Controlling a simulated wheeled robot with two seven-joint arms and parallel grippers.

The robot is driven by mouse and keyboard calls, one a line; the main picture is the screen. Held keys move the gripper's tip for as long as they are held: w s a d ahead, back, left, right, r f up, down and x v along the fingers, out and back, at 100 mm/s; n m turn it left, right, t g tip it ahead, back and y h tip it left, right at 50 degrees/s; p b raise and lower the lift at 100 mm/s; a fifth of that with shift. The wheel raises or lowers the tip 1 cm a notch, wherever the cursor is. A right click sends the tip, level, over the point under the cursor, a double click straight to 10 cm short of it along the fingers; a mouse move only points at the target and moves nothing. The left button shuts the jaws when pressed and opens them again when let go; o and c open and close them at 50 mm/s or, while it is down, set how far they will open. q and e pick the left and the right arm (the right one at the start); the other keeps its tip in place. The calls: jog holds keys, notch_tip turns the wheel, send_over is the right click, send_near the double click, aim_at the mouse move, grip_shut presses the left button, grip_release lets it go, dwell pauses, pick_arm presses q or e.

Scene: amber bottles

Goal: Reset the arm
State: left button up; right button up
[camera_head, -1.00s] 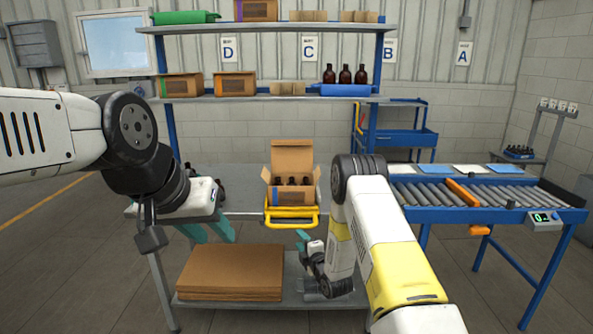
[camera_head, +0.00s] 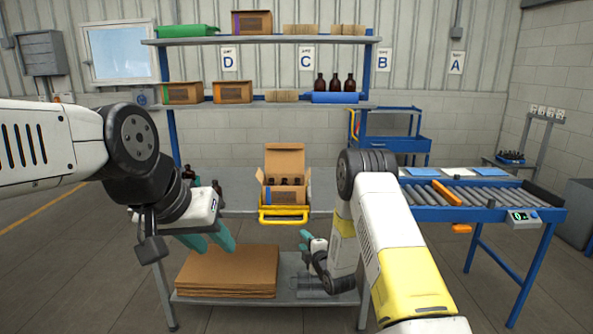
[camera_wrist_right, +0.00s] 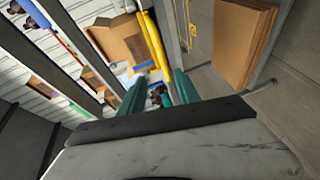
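My left arm enters from the left in the head view. Its teal-fingered gripper (camera_head: 207,241) hangs over the left part of the table, fingers apart and nothing seen between them. My right arm is folded at the centre right, with its gripper (camera_head: 307,245) pointing up and left in front of the table edge. In the right wrist view its two teal fingers (camera_wrist_right: 158,98) stand apart, with no object held. An open cardboard carton (camera_head: 285,195) with amber bottles stands on the table beyond both grippers, touching neither.
A yellow-handled frame (camera_head: 284,214) sits before the carton. Flat cardboard sheets (camera_head: 228,270) lie on the lower shelf (camera_head: 312,298). Dark bottles stand beside my left gripper, partly hidden. A roller conveyor (camera_head: 490,214) stands at right. Shelving (camera_head: 240,105) stands behind; the floor at right front is clear.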

jog(key=d+r+m+g+h, duration=0.15)
jog(key=d+r+m, duration=0.3)
jog(key=r, duration=0.75)
jog(key=s+d+r+m+g+h, duration=0.2)
jog(key=s+d+r+m, duration=0.3)
jog(key=s+r, duration=0.5)
jog(key=s+r+m+g, duration=0.2)
jog(key=s+m, duration=0.1)
jog(key=s, duration=0.7)
jog(key=s+d+r+m+g, duration=0.1)
jog(key=s+r+m, duration=0.2)
jog(key=s, duration=0.8)
jog(key=s+d+r+m+g, duration=0.1)
jog(key=s+r+m+g, duration=0.1)
jog(key=s, duration=0.9)
jog(key=r+m, duration=0.1)
jog(key=m, duration=0.1)
jog(key=shift+s+m+g, duration=0.15)
jog(key=shift+m+g, duration=0.2)
